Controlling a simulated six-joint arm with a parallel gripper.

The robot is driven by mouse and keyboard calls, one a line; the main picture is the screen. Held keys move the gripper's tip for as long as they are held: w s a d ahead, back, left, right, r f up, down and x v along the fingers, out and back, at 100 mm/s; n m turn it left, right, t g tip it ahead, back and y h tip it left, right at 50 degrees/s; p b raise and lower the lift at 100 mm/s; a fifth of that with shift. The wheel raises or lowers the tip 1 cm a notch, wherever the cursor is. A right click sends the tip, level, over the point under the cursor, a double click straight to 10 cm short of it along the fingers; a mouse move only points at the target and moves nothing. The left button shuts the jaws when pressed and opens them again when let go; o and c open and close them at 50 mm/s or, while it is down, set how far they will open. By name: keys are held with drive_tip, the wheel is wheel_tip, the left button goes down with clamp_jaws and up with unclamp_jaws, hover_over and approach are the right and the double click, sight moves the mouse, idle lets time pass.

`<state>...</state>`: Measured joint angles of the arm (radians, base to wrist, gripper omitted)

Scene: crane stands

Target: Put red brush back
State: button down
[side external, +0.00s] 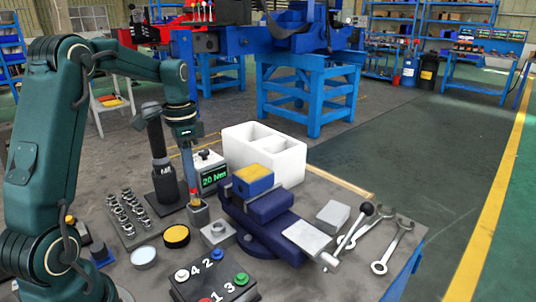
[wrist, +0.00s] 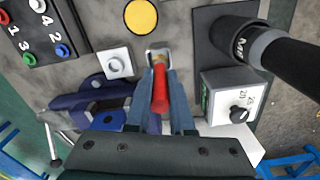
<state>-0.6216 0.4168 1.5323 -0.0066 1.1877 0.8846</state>
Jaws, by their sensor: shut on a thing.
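The red brush (wrist: 160,92) is between the two fingers of my gripper (wrist: 160,78), which is shut on its red handle. In the side external view my gripper (side external: 190,183) points down, and a short length of the brush (side external: 194,193) shows below the fingertips. The brush's lower, gold-coloured end is at the opening of a small grey square holder (side external: 198,215), which also shows in the wrist view (wrist: 160,54). The brush looks roughly upright there. How deep its end sits in the holder is hidden.
A blue vise (side external: 265,208) with a yellow-topped block stands right of the holder. A torque tester (side external: 211,174) and a dark upright tool (side external: 160,160) stand close behind. A yellow-topped tin (side external: 176,236), sockets (side external: 126,214) and a numbered button box (side external: 212,284) lie nearby.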

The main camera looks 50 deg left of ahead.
sight(195, 197)
drive_tip(key=shift+w+d+f, duration=0.1)
drive_tip(key=shift+w+f, duration=0.1)
drive_tip(key=shift+f, duration=1.95)
drive_tip(key=shift+f, duration=0.1)
drive_tip(key=c, duration=0.8)
unclamp_jaws()
